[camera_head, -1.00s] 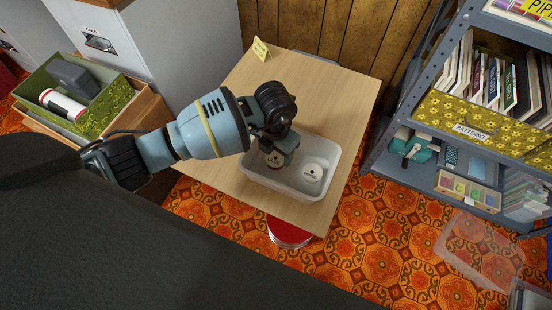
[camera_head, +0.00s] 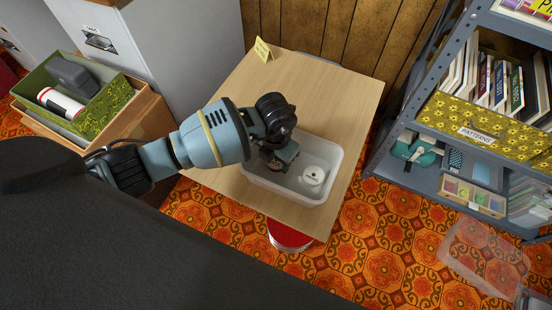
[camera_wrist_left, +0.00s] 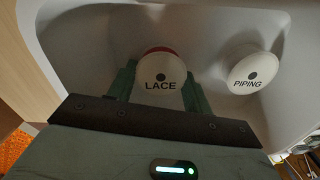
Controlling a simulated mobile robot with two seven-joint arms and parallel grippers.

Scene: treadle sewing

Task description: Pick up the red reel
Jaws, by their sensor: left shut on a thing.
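The red reel (camera_wrist_left: 158,80) has a white top marked LACE and a strip of red at its far rim in the left wrist view. It sits between the two green fingers of my left gripper (camera_wrist_left: 160,88), which are shut on it. In the head view my left gripper (camera_head: 277,163) reaches down inside the white tray (camera_head: 318,143), and the reel is mostly hidden beneath it. I cannot tell whether the reel touches the tray floor. A second white-topped reel (camera_wrist_left: 253,70), marked PIPING, stands apart to its right; it also shows in the head view (camera_head: 313,176). My right gripper is out of view.
The tray stands on a small wooden table (camera_head: 315,88) with a yellow card (camera_head: 263,49) at its far corner. A red-topped stool (camera_head: 288,234) is partly under the table's front. A grey shelf unit (camera_head: 405,115) stands right, a green box (camera_head: 115,92) left.

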